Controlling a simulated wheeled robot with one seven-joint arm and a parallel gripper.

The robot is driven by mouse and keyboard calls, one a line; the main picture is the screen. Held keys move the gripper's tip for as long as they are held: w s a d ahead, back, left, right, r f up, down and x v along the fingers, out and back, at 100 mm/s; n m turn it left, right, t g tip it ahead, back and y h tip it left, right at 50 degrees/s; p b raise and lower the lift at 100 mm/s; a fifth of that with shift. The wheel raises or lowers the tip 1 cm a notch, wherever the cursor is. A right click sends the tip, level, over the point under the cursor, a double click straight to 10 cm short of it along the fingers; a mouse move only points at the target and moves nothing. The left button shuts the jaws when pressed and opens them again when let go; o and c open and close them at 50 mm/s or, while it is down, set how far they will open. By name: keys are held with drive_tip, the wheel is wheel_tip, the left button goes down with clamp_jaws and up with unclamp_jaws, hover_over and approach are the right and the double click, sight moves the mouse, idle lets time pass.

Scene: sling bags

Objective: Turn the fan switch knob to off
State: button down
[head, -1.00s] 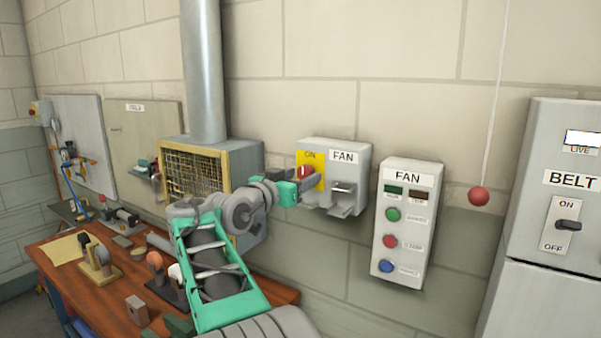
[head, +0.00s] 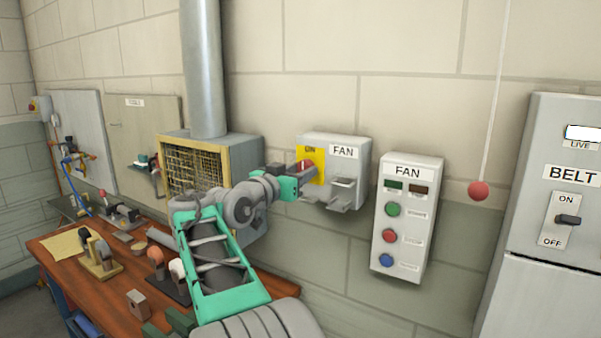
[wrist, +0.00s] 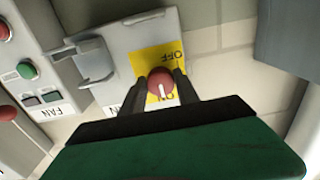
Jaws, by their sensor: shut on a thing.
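The fan switch box (head: 360,152) is a grey box on the wall labelled FAN. It has a yellow plate (head: 319,156) with the red knob (head: 304,166). In the wrist view the red knob (wrist: 160,79) shows a white pointer line towards ON, while OFF stands at the opposite side of the yellow plate (wrist: 150,60). My gripper (wrist: 163,84) is shut on the knob, with one dark finger on each side. In the head view my gripper (head: 306,171) reaches the box from the left and partly hides the knob.
A grey hasp-like bracket (head: 342,190) juts from the box beside the knob. A FAN button panel (head: 408,220) hangs to the right, and a red ball on a cord (head: 478,190) beyond it. A caged fan housing (head: 240,160) and a cluttered bench (head: 110,290) are left.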

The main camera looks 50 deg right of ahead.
drive_tip(key=shift+n, duration=0.4)
drive_tip(key=n+p, duration=0.1)
drive_tip(key=n, duration=0.3)
drive_tip(key=n+p, duration=0.2)
drive_tip(key=n, duration=0.2)
drive_tip(key=shift+s+r, duration=0.15)
drive_tip(key=shift+r, duration=0.05)
drive_tip(key=n+p, duration=0.4)
drive_tip(key=n, duration=0.2)
drive_tip(key=shift+r, duration=0.15)
drive_tip(key=shift+n+p, duration=1.4)
drive_tip(key=shift+n, duration=0.2)
drive_tip(key=shift+f, duration=0.2)
drive_tip(key=c, duration=0.9)
unclamp_jaws()
